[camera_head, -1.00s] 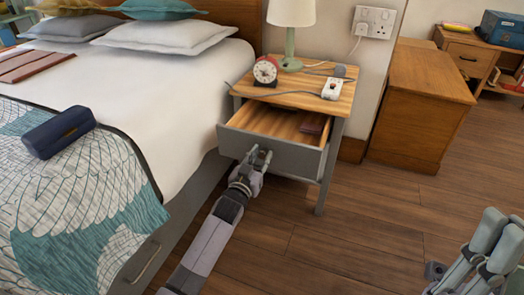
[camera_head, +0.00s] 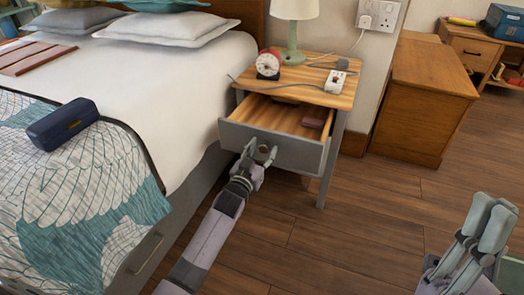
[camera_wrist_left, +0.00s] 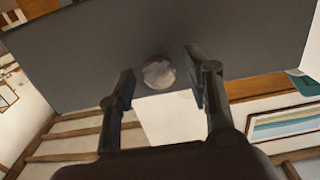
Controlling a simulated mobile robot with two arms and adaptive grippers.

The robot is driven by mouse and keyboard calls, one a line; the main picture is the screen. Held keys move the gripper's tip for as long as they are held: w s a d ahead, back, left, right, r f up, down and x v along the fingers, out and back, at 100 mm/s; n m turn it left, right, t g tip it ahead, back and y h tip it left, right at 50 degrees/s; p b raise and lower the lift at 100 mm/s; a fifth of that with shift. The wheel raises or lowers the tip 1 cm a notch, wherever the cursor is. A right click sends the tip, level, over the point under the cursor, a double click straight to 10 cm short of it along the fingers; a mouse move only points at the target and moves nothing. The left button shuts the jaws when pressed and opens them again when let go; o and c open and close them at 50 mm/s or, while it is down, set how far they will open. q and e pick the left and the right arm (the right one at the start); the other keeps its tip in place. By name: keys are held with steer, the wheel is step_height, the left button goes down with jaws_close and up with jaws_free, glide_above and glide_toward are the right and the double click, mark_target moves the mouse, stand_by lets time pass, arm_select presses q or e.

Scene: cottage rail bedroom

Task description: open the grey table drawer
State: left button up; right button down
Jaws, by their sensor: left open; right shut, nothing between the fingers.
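The grey table drawer (camera_head: 237,137) stands pulled out from the small bedside table (camera_head: 310,88), with its wooden inside showing. A dark reddish-brown thing (camera_head: 313,122) lies inside at the right, and something dark lies towards the back. My left gripper (camera_head: 261,153) is open in front of the drawer's grey face. In the left wrist view the round knob (camera_wrist_left: 159,73) shows between the two spread fingers, with gaps on both sides. My right gripper (camera_head: 488,222) is shut and empty over the floor at the lower right, away from the table.
On the tabletop are a red alarm clock (camera_head: 268,64), a lamp (camera_head: 293,42) and a white socket block (camera_head: 336,80) with a cable. The bed (camera_head: 190,85) adjoins at the left, with a dark blue case (camera_head: 62,124) on it. Wooden floor (camera_head: 345,240) is clear in front.

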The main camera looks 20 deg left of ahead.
arm_select(q)
steer(key=s, duration=1.2)
steer(key=shift+a, duration=0.2)
